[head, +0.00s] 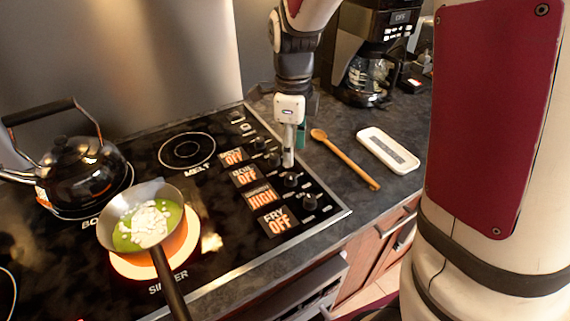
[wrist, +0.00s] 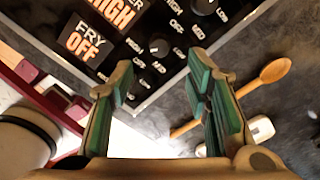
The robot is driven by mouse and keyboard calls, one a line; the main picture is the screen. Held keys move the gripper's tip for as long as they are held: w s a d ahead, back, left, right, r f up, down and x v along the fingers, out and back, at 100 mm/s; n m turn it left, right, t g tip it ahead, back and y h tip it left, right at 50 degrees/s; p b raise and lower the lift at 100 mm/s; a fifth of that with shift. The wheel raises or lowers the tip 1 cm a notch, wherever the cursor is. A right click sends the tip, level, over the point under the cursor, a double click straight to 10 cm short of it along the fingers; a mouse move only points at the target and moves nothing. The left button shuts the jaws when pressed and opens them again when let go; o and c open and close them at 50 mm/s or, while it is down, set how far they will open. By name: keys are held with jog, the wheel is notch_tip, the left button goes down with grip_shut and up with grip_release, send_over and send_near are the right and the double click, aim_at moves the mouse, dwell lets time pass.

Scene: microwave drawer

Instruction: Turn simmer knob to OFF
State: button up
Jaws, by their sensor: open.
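The simmer display (head: 261,196) reads HIGH on the black cooktop panel. The black knob beside it, which I take as the simmer knob (head: 291,180), is just below my gripper (head: 293,152) in the head view. In the wrist view that knob (wrist: 205,6) is partly cut off at the top edge, beyond my fingertips. My gripper (wrist: 160,78) is open and empty, green pads apart. The fry knob (wrist: 160,46) lies in line with the gap between the fingers, beside the FRY OFF display (wrist: 85,38). I cannot tell any contact with a knob.
A pan (head: 122,235) with green food stands on the glowing simmer burner (head: 120,266), handle toward the front. A black kettle (head: 75,170) stands behind left. A wooden spoon (head: 350,164), a white spoon rest (head: 388,150) and a coffee maker (head: 368,75) are on the right counter.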

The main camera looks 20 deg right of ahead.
aim_at(291, 175)
notch_tip(291, 175, down, 8)
jog(key=shift+f+b, duration=0.15)
jog(key=shift+b, duration=0.2)
grip_shut()
